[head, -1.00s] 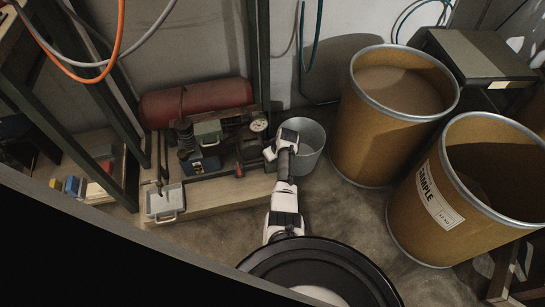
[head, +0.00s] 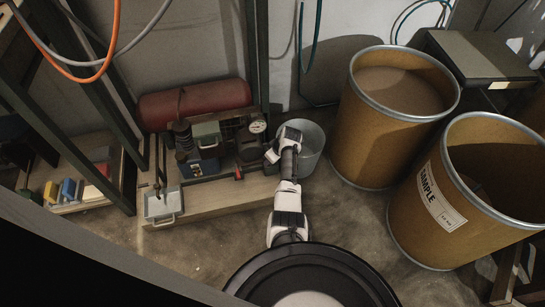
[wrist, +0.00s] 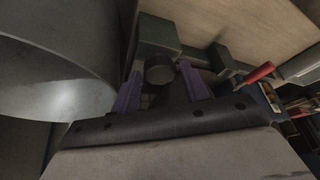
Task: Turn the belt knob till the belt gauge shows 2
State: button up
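The machine with the belt stands on a wooden base (head: 215,198) in the head view. A small white round gauge (head: 257,127) is at its upper right; its needle is too small to read. In the wrist view a dark grey round knob (wrist: 158,70), likely the belt knob, sticks out from a grey block. My gripper (wrist: 160,84) is open, with one purple finger on each side of the knob. I cannot tell whether either finger touches it. In the head view my gripper is at the machine's right end, mostly hidden by my wrist.
A grey metal bucket (head: 313,139) stands close to the right of my gripper; it also fills the left of the wrist view (wrist: 50,85). A red-handled lever (wrist: 260,73) is right of the knob. Two large brown drums (head: 375,125) stand further right. A grey tray (head: 160,204) is at left.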

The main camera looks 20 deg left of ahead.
jog(key=shift+o, duration=1.2)
jog(key=p+v, duration=0.4)
jog(key=v, duration=1)
jog(key=shift+p, duration=0.35)
jog(key=shift+f, duration=0.1)
